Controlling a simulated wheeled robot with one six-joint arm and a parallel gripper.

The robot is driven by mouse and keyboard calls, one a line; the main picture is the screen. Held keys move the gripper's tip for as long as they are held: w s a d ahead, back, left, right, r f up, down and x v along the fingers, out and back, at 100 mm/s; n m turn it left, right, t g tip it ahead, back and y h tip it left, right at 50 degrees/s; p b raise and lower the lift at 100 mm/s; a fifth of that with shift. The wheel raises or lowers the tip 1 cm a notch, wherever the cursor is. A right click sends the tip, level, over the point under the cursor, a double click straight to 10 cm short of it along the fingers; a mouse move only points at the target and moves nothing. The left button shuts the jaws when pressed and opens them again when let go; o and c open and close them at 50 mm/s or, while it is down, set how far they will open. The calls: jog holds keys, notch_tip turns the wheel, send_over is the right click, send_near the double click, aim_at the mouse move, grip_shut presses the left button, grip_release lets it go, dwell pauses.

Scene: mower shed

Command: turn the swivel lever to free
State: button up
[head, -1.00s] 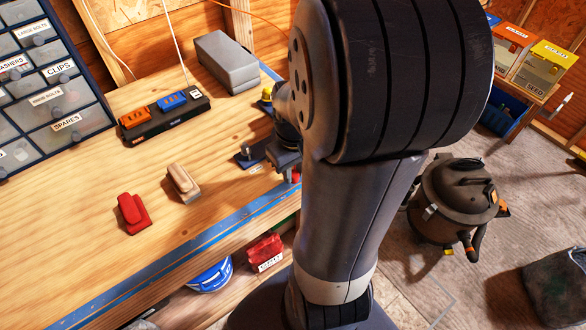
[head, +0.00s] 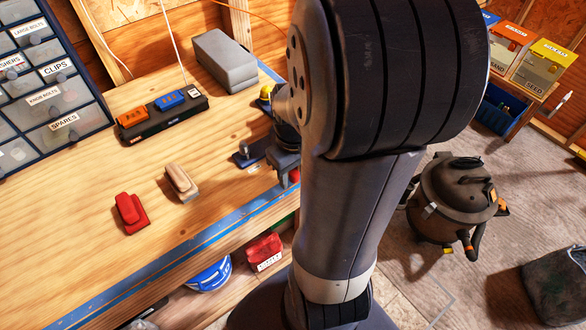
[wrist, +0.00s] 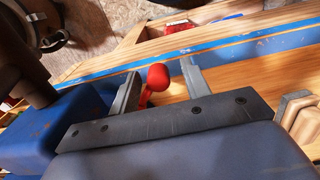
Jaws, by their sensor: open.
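The swivel lever shows as a red ball knob (wrist: 157,77) on a short red stem in the wrist view. My gripper (wrist: 161,70) is open, with one grey finger on each side of the knob. I cannot tell whether either finger touches it. A blue vise-like body (wrist: 45,130) with a dark cylinder stands at the left. In the head view, a bit of red (head: 294,175) shows beside my gripper (head: 286,166) at the bench edge, next to a dark blue base plate (head: 250,156). My arm hides much of this area, and no free mark is readable.
On the bench (head: 90,245) lie a red block (head: 131,213), a wooden block (head: 182,183), a black tray with orange and blue items (head: 163,117) and a grey box (head: 224,62). A shop vacuum (head: 455,200) stands on the floor at the right.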

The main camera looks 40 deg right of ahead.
aim_at(294, 172)
jog(key=shift+w+d, duration=0.1)
jog(key=shift+w, duration=0.05)
jog(key=shift+r, duration=0.6)
notch_tip(294, 172, up, 10)
jog(key=shift+f, duration=0.15)
